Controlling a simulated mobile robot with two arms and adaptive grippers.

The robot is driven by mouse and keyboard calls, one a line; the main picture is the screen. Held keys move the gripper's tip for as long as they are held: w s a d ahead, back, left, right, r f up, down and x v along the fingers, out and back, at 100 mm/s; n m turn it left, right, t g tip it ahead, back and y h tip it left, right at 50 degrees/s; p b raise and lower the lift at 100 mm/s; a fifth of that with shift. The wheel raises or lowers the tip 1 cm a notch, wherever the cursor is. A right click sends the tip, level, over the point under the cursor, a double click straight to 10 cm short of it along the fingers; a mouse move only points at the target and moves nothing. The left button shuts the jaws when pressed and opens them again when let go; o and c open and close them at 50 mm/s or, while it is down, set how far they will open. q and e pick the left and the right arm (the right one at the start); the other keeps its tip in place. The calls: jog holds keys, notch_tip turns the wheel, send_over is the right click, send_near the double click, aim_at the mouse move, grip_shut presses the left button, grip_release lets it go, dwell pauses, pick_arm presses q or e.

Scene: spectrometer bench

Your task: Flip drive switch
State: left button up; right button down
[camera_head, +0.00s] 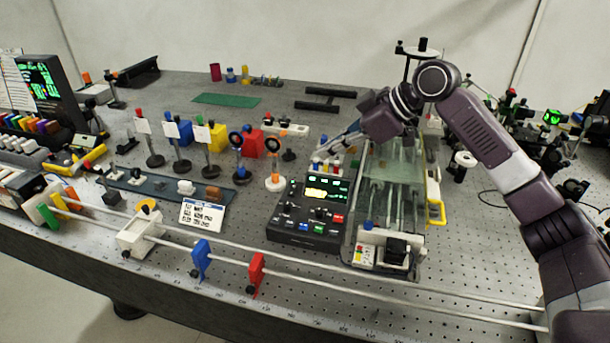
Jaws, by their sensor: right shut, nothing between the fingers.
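My right arm comes in from the right, and my right gripper (322,148) is shut and empty. It points to the left, over or just behind a small pale unit with blue, red and yellow tops (327,168). Whether the fingers touch it cannot be told. A black control box (305,235) with a lit green and yellow display (326,190), knobs and coloured buttons stands in front of that unit. The drive switch cannot be picked out for certain at this size. My left gripper is not in view.
A glass-topped stage with rods (393,172) stands right of the control box. Two long rails with a blue block (201,259) and a red block (257,274) run along the front. Mounted optics (207,148) stand to the left. Bare perforated bench lies at the front right.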

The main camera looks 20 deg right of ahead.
jog(key=p, duration=0.2)
send_over(294, 187)
jog(key=s+d, duration=0.1)
jog(key=s, duration=0.1)
notch_tip(294, 187, down, 6)
jog(key=shift+d+f, duration=0.1)
jog(key=shift+f, duration=0.05)
jog(key=f, duration=0.3)
jog(key=shift+w+f+p, duration=0.3)
jog(key=shift+p, duration=0.1)
jog(key=shift+f, duration=0.55)
jog(key=shift+w+f, duration=0.1)
jog(key=shift+f, duration=0.15)
jog(key=shift+d, duration=0.1)
jog(key=shift+f, duration=0.2)
